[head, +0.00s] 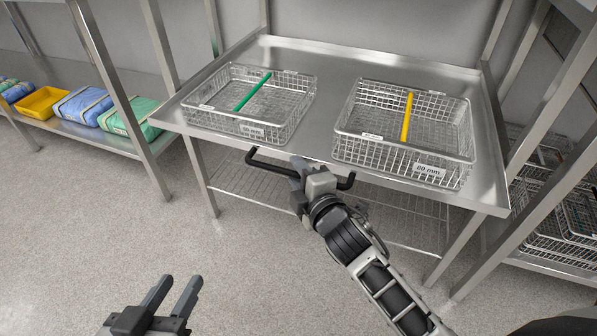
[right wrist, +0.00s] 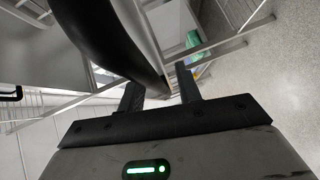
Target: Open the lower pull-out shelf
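The lower pull-out shelf (head: 255,182) is a wire rack beneath the steel table. Its black bar handle (head: 268,163) sticks out below the table's front edge. My right gripper (head: 298,168) is at the middle of this handle and hides part of it. In the right wrist view, the handle (right wrist: 115,40) runs down to between the two fingers of my right gripper (right wrist: 158,88). The fingers are apart, with a narrow gap showing beside the bar. My left gripper (head: 174,294) is open and empty, low in the head view, away from the shelf.
On the table (head: 325,60) stand a wire basket with a green bar (head: 250,128) and one with a yellow bar (head: 390,145). A left rack holds a yellow tray (head: 41,103) and wrapped packs (head: 84,106). The floor (head: 90,220) in front is clear.

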